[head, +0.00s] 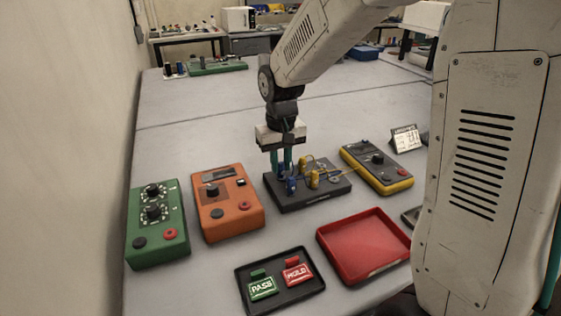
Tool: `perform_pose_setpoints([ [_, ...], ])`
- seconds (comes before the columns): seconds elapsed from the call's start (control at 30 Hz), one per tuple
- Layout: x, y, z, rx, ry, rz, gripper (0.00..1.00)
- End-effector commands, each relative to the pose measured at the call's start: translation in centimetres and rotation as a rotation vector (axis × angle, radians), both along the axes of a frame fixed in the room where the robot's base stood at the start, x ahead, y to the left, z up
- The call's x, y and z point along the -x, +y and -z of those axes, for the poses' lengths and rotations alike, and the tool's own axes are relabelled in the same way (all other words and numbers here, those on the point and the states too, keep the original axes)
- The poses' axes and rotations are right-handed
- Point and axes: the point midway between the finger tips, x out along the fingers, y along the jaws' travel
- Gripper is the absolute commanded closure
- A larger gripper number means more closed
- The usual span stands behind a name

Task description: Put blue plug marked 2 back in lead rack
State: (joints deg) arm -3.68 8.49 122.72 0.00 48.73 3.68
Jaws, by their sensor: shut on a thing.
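My gripper (285,173) points straight down over the left part of a black block (310,199). Its teal fingers are shut on a blue plug (291,186), which shows small at the fingertips. Its number cannot be read, and I cannot tell whether it is seated in the block or just above it. Yellow plugs (314,180) stand upright on the same block, to the right of my gripper. Thin blue and yellow leads run across the block. No label shows which thing is the lead rack; the black block holds the plugs.
An orange box (227,205) and a green box (157,228) stand to the left. A yellow-and-black meter (377,167) and a small sign (406,138) stand to the right. In front are a red tray (363,245) and a black tray (279,304) with PASS and HOLD tags.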

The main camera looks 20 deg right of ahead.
Motion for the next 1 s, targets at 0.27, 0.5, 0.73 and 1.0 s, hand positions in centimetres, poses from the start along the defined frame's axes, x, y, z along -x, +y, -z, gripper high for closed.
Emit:
perform_pose_setpoints([
  [0.27, 0.0, 0.0, 0.02, 0.0, 0.0, 0.0, 1.0],
  [0.5, 0.01, -0.01, 0.05, 0.0, 0.001, 0.0, 1.0],
  [0.73, 0.03, -0.01, 0.07, 0.0, 0.002, 0.0, 1.0],
  [1.0, 0.04, 0.0, 0.09, 0.0, 0.002, 0.0, 0.57],
])
